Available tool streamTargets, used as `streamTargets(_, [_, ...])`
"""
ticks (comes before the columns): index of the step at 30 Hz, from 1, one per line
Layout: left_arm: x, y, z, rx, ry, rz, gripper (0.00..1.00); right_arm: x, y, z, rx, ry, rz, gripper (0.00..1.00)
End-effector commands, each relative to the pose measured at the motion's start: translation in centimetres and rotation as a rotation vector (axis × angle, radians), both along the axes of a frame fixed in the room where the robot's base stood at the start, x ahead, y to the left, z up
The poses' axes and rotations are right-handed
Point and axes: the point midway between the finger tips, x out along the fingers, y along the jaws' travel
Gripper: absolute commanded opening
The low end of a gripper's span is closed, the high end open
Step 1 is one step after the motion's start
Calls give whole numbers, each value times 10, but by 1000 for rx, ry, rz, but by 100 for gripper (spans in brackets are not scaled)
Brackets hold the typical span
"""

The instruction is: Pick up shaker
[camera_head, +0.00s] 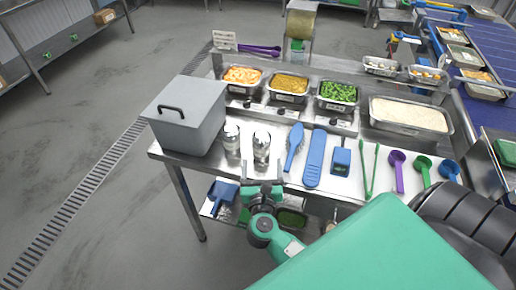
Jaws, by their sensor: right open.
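Two silver shakers stand upright side by side on the steel table, right of the grey lidded box. The left shaker (231,140) is beside the box; the right shaker (262,147) is a little nearer to me. My right gripper (263,172) is open at the table's front edge, just in front of the right shaker. Its fingers point toward that shaker, one to each side of its line. I cannot tell whether they touch it. My left gripper is not in view.
The grey box (188,114) stands at the table's left end. A blue brush (294,147), blue spatula (315,157), green tongs (370,169) and coloured scoops lie to the right. Food pans and a rice tray (410,115) line the back. A blue scoop (222,194) is on the lower shelf.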

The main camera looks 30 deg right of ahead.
Motion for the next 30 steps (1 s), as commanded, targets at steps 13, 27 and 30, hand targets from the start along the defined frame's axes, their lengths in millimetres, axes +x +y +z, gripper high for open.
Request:
streamTargets(13, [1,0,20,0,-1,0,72,47,-38,8,80,-28,-28,79])
streamTargets(27, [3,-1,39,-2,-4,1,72,89,-60,7,79,-25,-25,79])
streamTargets(30, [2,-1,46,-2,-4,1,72,101,-65,7,79,-25,-25,79])
